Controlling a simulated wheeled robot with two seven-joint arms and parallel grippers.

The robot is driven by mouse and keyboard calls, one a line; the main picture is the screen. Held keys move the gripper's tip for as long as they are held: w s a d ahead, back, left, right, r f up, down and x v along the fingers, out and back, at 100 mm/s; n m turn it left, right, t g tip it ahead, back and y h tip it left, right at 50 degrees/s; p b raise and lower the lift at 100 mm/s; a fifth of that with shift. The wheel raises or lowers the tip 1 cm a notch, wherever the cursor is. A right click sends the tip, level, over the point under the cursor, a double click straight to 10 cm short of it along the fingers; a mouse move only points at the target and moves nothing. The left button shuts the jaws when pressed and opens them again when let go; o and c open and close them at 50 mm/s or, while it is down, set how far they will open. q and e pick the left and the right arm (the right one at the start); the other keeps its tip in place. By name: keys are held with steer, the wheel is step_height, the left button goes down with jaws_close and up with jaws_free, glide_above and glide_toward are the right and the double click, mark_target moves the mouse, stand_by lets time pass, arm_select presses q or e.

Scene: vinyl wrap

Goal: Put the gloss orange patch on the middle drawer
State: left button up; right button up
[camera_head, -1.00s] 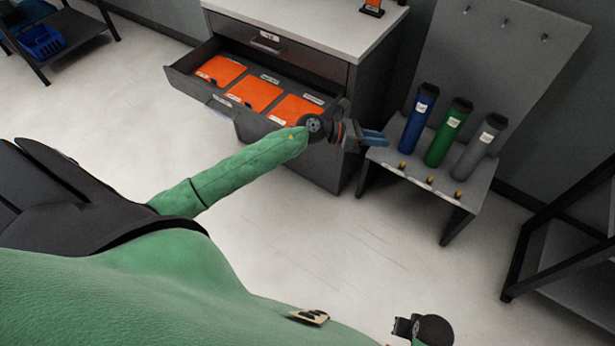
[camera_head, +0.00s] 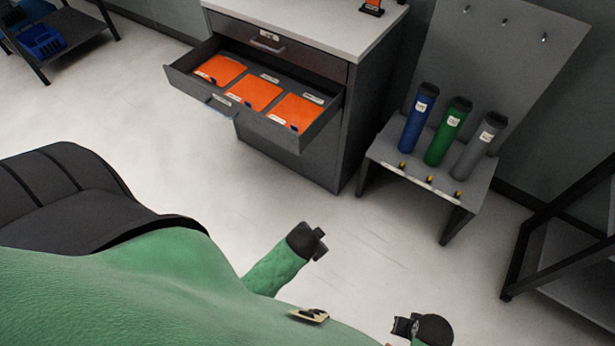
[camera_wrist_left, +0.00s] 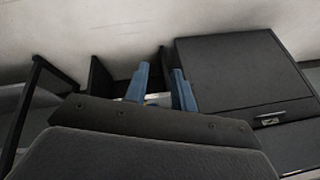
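Three orange patches lie side by side in the open drawer (camera_head: 225,106) of a dark cabinet: left patch (camera_head: 220,69), middle patch (camera_head: 254,94), right patch (camera_head: 294,113). White labels sit by them, too small to read, so I cannot tell which patch is gloss. The drawer above is shut. My left gripper (camera_head: 318,243) is in front of the cabinet, well away from the drawer. In the left wrist view its blue fingers (camera_wrist_left: 160,90) are apart, with no patch visible between them. My right gripper (camera_head: 402,327) is at the bottom edge, its fingers unclear.
A grey stand (camera_head: 400,160) right of the cabinet holds a blue roll (camera_head: 418,118), a green roll (camera_head: 448,132) and a grey roll (camera_head: 480,145). A dark rack (camera_head: 565,240) stands at right. The floor (camera_head: 150,130) before the cabinet is clear.

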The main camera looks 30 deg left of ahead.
arm_select(q)
steer(key=s+d+f+n+g+h, duration=0.1)
steer(key=s+d+f+n+g, duration=0.1)
steer(key=s, duration=0.8)
steer(key=shift+s+d+g+h, duration=0.3)
steer(key=shift+d+g, duration=0.5)
steer(key=shift+g, duration=0.3)
steer(key=shift+w+a+f, duration=0.1)
